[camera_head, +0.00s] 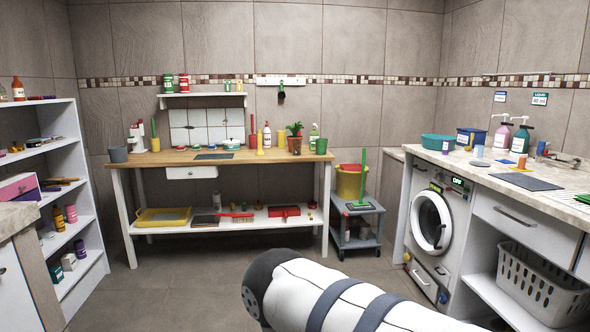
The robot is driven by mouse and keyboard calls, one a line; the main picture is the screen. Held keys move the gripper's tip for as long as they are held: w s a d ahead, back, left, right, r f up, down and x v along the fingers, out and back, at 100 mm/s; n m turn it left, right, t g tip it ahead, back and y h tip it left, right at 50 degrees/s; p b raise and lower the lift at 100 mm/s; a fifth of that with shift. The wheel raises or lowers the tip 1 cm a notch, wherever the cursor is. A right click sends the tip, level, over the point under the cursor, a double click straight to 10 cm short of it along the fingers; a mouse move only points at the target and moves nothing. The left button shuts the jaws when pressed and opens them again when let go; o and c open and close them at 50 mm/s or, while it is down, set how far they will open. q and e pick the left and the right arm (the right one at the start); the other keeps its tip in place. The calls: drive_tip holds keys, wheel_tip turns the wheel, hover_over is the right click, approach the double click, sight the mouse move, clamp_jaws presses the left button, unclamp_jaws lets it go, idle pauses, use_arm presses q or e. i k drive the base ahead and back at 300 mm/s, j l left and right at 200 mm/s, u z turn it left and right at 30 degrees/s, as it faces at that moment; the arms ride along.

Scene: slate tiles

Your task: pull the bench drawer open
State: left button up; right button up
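The bench (222,158) has a wooden top and white legs and stands against the back wall. Its drawer (205,173) is a small white front with a dark pull, just under the top on the left side. The drawer looks shut, though it is too small to be certain. One of my arms, white with blue-grey bands and a dark joint, reaches in from the lower right, well in front of the bench. Neither gripper is in view.
A grey cart (361,226) stands right of the bench. A white shelf (88,267) is at left. A washing machine (432,222) and a laundry basket (545,285) are at right. The tiled floor (205,275) before the bench is clear.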

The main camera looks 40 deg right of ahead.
sight(198, 171)
drive_tip(key=z, duration=0.7)
